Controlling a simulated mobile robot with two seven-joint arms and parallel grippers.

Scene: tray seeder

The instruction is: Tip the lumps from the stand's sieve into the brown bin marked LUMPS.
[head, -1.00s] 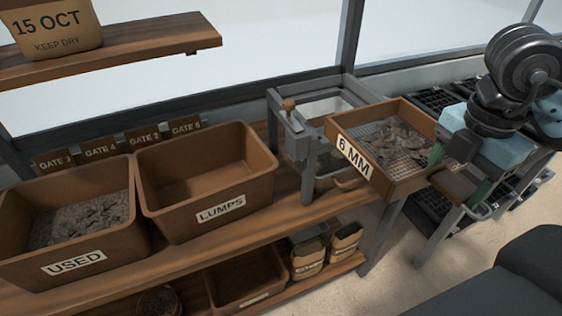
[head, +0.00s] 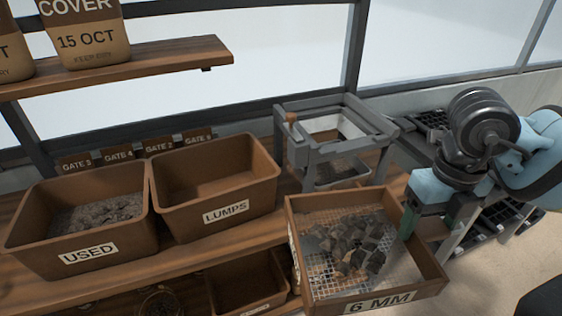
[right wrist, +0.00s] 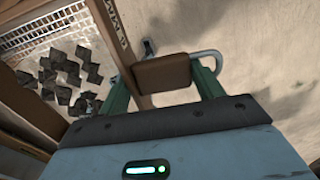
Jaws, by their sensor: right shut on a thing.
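The wooden sieve marked 6 MM (head: 428,277) is in the air in front of the bench, off the stand (head: 365,139). Dark lumps (head: 352,244) lie together on its mesh. My right gripper (head: 408,228) is shut on the sieve at its right side. In the right wrist view the green fingers close on the sieve's brown handle block (right wrist: 163,75), and lumps (right wrist: 68,75) show on the mesh. The brown bin marked LUMPS (head: 226,211) stands on the bench left of the sieve and looks empty inside. My left gripper is out of view.
A bin marked USED (head: 88,253), holding grey matter, stands left of the LUMPS bin. A shelf (head: 130,68) with paper bags (head: 85,35) hangs above. Black trays (head: 487,215) stand at the right. An empty brown box (head: 247,283) sits on the lower shelf.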

